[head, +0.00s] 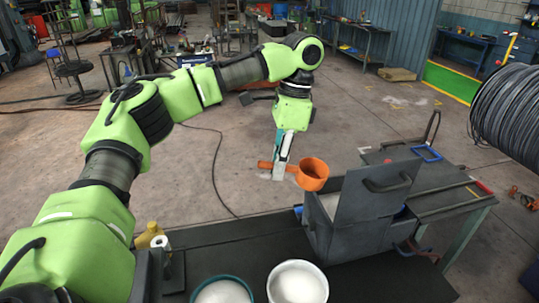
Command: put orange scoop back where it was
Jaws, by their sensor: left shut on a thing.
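The orange scoop (313,175) is in the middle of the head view, held in the air left of a grey metal box. Its round cup points right and its short handle points left. My left gripper (281,168) points down and is shut on the scoop's handle. The fingertips are small and partly hidden by the handle. My right gripper is out of view.
The grey box (362,222) with an upright handled panel stands on a dark bench (215,262). Two bowls of white material, one white (297,283) and one teal-rimmed (222,290), sit at the front. A yellow bottle (149,236) stands left. A wire coil (508,105) hangs right.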

